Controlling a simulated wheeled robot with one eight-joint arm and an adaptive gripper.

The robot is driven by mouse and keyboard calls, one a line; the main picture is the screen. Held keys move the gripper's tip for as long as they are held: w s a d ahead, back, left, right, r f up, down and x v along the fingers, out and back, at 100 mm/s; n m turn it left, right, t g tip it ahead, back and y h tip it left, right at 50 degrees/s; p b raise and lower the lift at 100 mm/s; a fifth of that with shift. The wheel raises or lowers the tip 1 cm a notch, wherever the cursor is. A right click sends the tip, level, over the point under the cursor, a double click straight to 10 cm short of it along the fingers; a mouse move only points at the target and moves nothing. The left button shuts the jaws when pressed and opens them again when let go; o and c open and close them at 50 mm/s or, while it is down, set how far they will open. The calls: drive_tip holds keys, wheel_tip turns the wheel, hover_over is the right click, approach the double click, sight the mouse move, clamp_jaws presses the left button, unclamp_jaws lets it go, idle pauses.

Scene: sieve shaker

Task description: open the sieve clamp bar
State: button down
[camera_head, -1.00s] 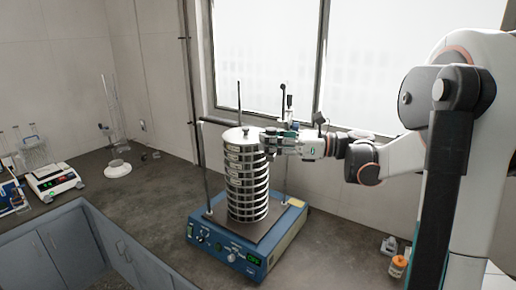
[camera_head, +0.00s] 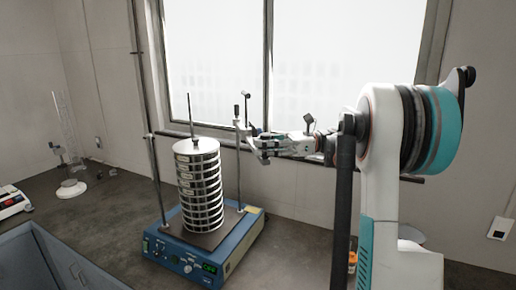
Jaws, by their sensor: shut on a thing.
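The sieve shaker (camera_head: 176,253) has a blue base with a lit display and stands on the bench. Its sieve stack (camera_head: 200,195) of several metal rings is upright, and the lid (camera_head: 196,146) shows no bar across it. The left post (camera_head: 157,182) stands free; the right post (camera_head: 238,170) carries a clamp fitting (camera_head: 241,124) with a handle at its top. My gripper (camera_head: 259,146) is just right of that fitting, shut on what appears to be the clamp bar. The bar itself is mostly hidden by the fingers and blends with the dark window sill.
The window wall (camera_head: 300,180) is close behind my gripper. Glassware (camera_head: 70,150) and a balance (camera_head: 12,202) stand at the left. A small orange-topped container (camera_head: 352,260) is partly hidden by my arm. The bench right of the shaker is mostly clear.

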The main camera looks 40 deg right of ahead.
drive_tip(key=c, duration=1.4)
unclamp_jaws()
wheel_tip(320, 180, up, 10)
drive_tip(key=shift+f, duration=0.1)
